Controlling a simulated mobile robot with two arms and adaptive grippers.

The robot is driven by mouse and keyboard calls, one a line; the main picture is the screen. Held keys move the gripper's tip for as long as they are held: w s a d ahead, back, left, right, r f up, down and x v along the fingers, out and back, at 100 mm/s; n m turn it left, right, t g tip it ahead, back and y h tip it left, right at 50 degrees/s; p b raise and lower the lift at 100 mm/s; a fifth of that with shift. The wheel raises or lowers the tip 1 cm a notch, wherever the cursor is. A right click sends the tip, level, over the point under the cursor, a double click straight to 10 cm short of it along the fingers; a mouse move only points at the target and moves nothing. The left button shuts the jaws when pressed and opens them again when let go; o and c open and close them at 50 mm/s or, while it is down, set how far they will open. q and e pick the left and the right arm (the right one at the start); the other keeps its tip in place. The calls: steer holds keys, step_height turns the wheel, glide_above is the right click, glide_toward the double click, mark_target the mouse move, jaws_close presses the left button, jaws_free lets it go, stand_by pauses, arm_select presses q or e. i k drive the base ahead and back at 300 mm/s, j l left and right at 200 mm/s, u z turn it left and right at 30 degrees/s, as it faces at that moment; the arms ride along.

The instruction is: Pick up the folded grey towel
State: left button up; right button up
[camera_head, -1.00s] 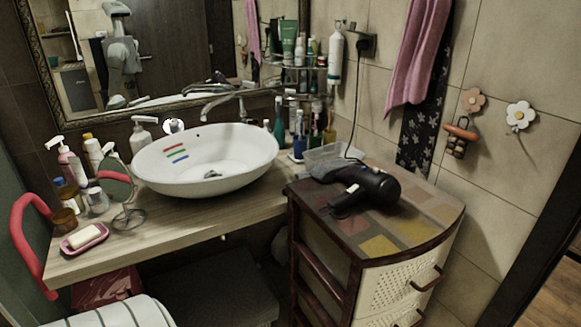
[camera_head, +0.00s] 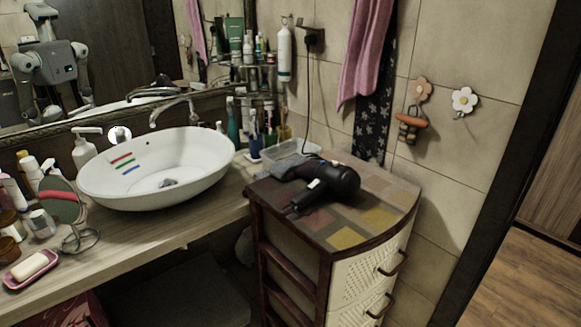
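A grey cloth (camera_head: 283,168), which looks like the folded towel, lies on the top of the drawer cabinet (camera_head: 386,182), near its back left. A black hair dryer (camera_head: 338,178) lies just in front of it and to its right, hiding part of it. A clear shallow tray (camera_head: 293,150) is right behind the cloth. Neither of my grippers shows as my own arm in the view. The mirror at the upper left reflects a robot, but its grippers cannot be made out.
A white basin (camera_head: 160,170) stands on the wooden counter (camera_head: 150,237) left of the cabinet. A round mirror (camera_head: 62,201) and soap dish (camera_head: 31,270) are at the counter's left. The dryer's cord runs up to a wall socket (camera_head: 314,38). Wooden floor (camera_head: 520,285) shows at right.

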mark_target(283, 169)
steer(key=i+j, duration=0.55)
steer(key=j, duration=0.25)
steer(key=i+j+z, duration=0.1)
steer(key=i+j, duration=0.2)
steer(key=j, duration=0.1)
